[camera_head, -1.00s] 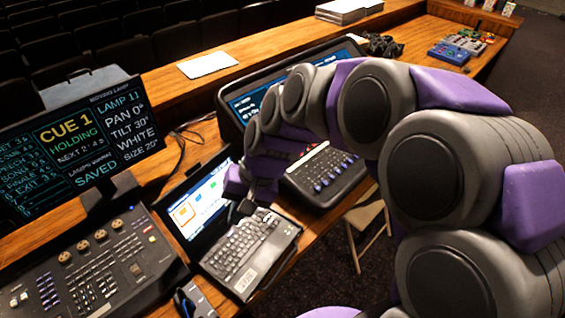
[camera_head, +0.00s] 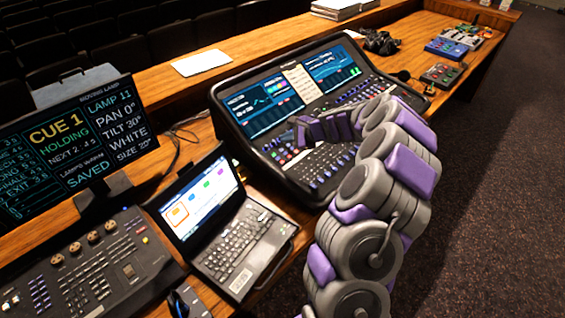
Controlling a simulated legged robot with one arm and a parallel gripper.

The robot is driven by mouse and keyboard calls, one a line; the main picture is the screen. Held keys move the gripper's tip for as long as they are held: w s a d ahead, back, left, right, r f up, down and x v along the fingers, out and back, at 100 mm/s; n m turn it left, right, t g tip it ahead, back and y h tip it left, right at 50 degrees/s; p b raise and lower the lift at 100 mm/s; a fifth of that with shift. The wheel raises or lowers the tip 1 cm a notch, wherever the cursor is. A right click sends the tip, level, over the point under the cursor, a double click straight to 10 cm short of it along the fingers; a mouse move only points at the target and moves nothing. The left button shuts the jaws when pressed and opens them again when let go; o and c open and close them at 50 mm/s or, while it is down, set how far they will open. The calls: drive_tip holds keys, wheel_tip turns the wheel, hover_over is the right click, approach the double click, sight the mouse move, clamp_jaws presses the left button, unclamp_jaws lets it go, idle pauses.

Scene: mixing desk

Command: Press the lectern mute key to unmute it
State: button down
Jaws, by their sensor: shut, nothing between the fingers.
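The mixing desk (camera_head: 232,118) stands on the wooden counter in the middle of the view, with lit screens at the back and rows of keys and faders in front. I cannot make out which key is the lectern mute key; the labels are too small to read. My gripper (camera_head: 294,132) is shut and empty over the left-middle of the desk, just in front of the screens. I cannot tell whether it touches a key. My arm covers part of the right side of the desk's keys.
A laptop (camera_head: 240,238) sits left of the desk, with a lighting console (camera_head: 85,265) and a cue monitor (camera_head: 75,140) further left. Small coloured boxes (camera_head: 447,48) stand at the back right. White paper (camera_head: 202,62) lies on the ledge. The floor at right is clear.

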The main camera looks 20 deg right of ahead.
drive_tip(key=shift+a+f, duration=0.1)
drive_tip(key=shift+a, duration=0.05)
drive_tip(key=b, duration=0.6)
hover_over(282, 162)
drive_tip(key=s, duration=0.1)
drive_tip(key=f, duration=0.7)
drive_tip(key=shift+s+d, duration=0.15)
drive_tip(key=shift+d, duration=0.25)
drive_tip(key=shift+f+b, duration=0.35)
drive_tip(key=shift+f, duration=0.45)
drive_tip(key=shift+f, duration=0.1)
idle(0.4)
drive_tip(key=shift+a+f, duration=0.1)
drive_tip(key=shift+f, duration=0.15)
